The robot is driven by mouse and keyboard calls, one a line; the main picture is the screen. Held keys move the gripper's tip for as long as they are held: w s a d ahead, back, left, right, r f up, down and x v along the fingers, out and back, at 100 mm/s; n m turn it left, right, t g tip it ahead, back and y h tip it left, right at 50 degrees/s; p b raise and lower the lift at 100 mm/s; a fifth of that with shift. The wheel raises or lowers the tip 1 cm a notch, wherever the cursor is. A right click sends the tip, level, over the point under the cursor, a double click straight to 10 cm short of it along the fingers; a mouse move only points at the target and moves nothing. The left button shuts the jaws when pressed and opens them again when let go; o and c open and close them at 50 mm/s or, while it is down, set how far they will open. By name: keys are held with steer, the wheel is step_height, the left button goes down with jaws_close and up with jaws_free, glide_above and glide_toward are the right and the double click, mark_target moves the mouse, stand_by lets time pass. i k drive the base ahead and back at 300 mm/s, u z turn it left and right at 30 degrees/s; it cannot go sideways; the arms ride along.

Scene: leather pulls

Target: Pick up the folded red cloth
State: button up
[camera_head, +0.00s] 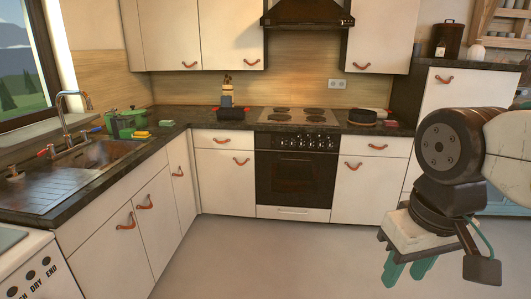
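A small, flat red item (393,123) lies on the dark counter at the right, beside a dark round pan. It may be the folded red cloth, but it is too small to tell for sure. My gripper (408,271) is at the lower right, with teal fingers pointing down over the floor. Its fingers are apart with nothing between them. It is well in front of the counter and lower than its top in the picture.
A dark pan (362,117) stands right of the hob (298,115). The oven (297,177) and white cabinets line the back. At the left are a sink (88,154), a green pot (130,119) and a yellow sponge (141,134). The grey floor (270,255) is clear.

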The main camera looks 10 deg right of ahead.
mark_target(387, 123)
steer(key=z, duration=0.35)
steer(key=i, duration=1.85)
steer(key=z, duration=0.5)
steer(key=i, duration=2.5)
